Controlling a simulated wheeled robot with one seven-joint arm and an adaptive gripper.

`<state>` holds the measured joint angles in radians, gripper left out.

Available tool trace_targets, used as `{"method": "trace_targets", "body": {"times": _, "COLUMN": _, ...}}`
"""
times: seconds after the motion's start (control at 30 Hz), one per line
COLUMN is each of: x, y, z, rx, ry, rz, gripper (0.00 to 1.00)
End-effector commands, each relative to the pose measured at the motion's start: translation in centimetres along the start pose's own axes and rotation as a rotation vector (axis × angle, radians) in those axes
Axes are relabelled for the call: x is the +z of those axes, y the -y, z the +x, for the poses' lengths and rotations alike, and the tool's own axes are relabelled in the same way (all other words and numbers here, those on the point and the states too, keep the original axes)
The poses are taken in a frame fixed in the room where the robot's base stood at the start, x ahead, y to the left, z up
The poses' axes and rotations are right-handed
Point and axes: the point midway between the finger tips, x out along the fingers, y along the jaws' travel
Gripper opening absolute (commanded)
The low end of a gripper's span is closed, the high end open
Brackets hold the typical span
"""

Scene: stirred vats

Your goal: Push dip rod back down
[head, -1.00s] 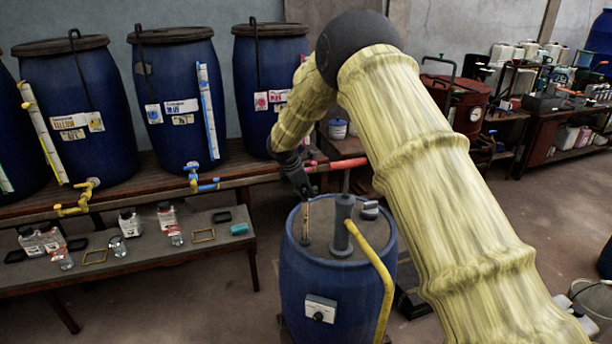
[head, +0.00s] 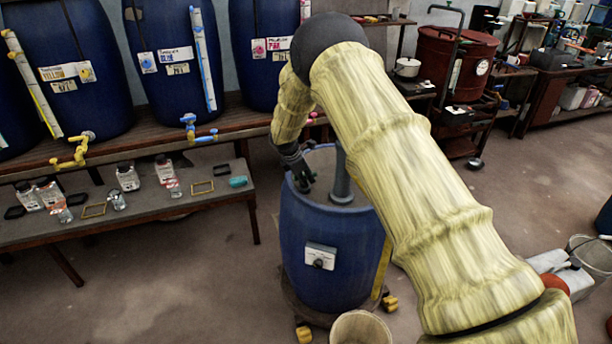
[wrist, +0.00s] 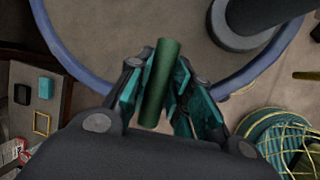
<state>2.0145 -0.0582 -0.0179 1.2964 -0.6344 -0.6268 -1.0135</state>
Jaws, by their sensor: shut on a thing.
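The dip rod shows as its green cylindrical grip (wrist: 161,85) between the teal finger pads in the wrist view. My gripper (head: 304,184) is shut on this grip, low over the lid (head: 322,160) of the near blue drum (head: 318,255), left of the grey upright post (head: 341,180). In the wrist view my gripper (wrist: 158,98) points down at the lid, with the drum's blue rim curving around. The rod's shaft is hidden below the grip, and I cannot tell whether the grip touches the lid.
Large blue vats with yellow (head: 68,160) and blue taps stand on a wooden bench at left. A lower shelf (head: 130,208) holds bottles. A pale bucket (head: 360,328) stands in front of the drum. A red drum (head: 462,65) is behind right.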

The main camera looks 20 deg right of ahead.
Motion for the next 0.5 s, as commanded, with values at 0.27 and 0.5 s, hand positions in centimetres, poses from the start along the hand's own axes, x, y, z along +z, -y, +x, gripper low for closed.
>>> {"method": "trace_targets", "body": {"times": 0.27, "x": -0.18, "y": -0.23, "z": -0.03, "rx": 0.006, "ry": -0.004, "rz": 0.002, "gripper": 0.36}}
{"method": "trace_targets", "body": {"times": 0.5, "x": 0.02, "y": -0.01, "z": 0.07, "rx": 0.002, "ry": -0.002, "rz": 0.002, "gripper": 0.41}}
